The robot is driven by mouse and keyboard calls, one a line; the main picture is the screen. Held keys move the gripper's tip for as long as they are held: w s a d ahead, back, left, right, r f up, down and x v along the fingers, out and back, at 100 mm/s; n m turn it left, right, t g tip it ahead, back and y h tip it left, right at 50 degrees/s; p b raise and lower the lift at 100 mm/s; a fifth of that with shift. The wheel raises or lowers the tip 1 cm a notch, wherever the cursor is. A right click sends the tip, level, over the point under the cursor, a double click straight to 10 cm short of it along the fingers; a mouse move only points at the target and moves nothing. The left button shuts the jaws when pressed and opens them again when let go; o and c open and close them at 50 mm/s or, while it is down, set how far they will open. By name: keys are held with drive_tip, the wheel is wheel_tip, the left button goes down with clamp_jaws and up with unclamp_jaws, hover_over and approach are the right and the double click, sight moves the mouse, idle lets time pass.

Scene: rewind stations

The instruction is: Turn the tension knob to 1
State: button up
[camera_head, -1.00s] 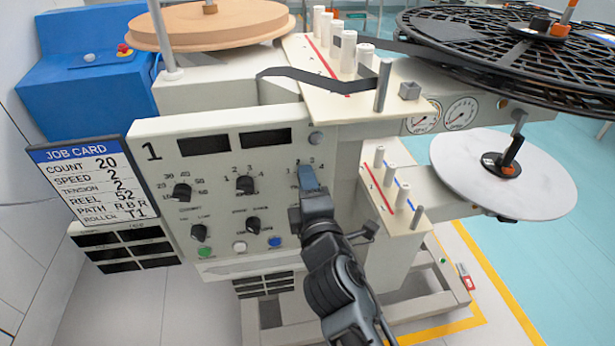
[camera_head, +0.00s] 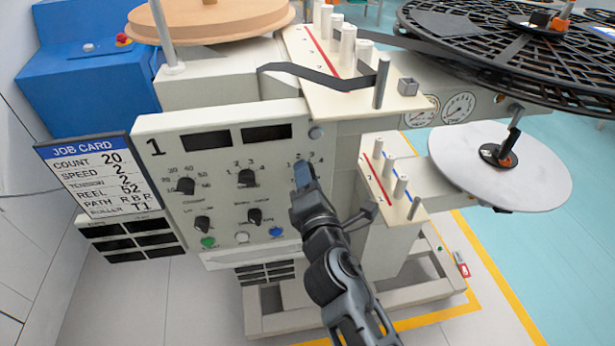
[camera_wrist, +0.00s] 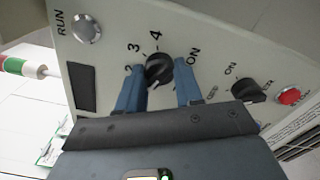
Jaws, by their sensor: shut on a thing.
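The tension knob (camera_wrist: 158,70) is black and sits on the grey control panel (camera_wrist: 110,50), with 2, 3 and 4 printed around it in the wrist view. My gripper (camera_wrist: 160,88) has its blue fingers on either side of the knob and is shut on it. The pointer's exact setting is hard to read between the fingers. In the head view my gripper (camera_head: 304,178) is at the panel's right side and hides the knob; a few scale digits show above it.
The job card (camera_head: 97,178) at the panel's left lists tension 2. Other knobs, including the speed knob (camera_head: 247,178), and a blue button (camera_head: 276,232) lie left of my gripper. A roller shelf (camera_head: 388,195) stands close on its right. The RUN button (camera_wrist: 86,28) shows in the wrist view.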

drive_tip(key=shift+a, duration=0.1)
drive_tip(key=o, duration=1)
drive_tip(key=shift+o, duration=0.2)
drive_tip(key=v, duration=0.7)
drive_tip(key=shift+s, duration=0.4)
